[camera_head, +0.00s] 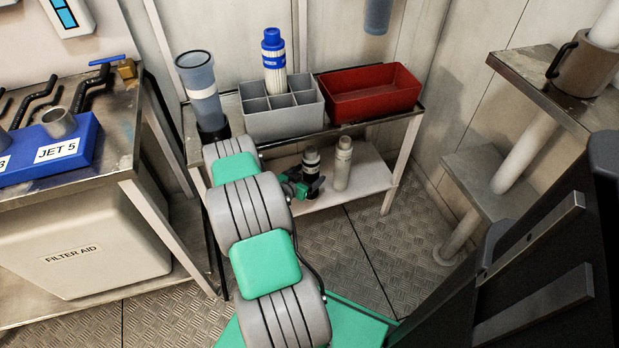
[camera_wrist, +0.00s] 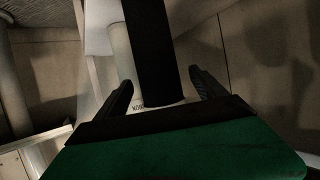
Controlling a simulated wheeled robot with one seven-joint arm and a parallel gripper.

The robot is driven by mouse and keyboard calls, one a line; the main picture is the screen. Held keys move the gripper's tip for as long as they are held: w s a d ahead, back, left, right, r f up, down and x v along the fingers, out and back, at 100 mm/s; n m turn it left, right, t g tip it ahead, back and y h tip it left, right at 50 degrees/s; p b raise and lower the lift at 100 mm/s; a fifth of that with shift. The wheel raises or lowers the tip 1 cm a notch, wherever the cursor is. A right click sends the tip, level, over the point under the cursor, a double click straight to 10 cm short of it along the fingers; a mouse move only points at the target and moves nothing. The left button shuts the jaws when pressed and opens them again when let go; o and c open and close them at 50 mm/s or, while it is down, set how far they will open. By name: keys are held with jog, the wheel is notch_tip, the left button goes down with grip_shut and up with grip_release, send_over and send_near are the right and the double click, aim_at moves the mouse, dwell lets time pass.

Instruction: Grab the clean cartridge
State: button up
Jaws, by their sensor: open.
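A white pleated cartridge with a blue cap (camera_head: 273,62) stands upright in the grey divided box (camera_head: 284,122) on the upper shelf; it looks clean. On the lower shelf stand a dark cylinder with a pale band (camera_head: 311,160) and a pale cylinder (camera_head: 343,163). My gripper (camera_head: 312,184) is low beside the dark cylinder. In the wrist view my gripper (camera_wrist: 162,88) has its fingers apart, with the dark cylinder (camera_wrist: 148,45) between them and the pale cylinder (camera_wrist: 121,52) behind to the left. No grip on it shows.
A red tray (camera_head: 370,95) and a clear blue-grey housing (camera_head: 201,90) flank the divided box on the upper shelf. A bench with a blue JET 5 block (camera_head: 50,150) stands left. A metal step structure (camera_head: 487,178) is right. My arm passes in front of the shelf's left end.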

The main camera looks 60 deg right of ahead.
jog(key=shift+x, duration=1)
grip_shut()
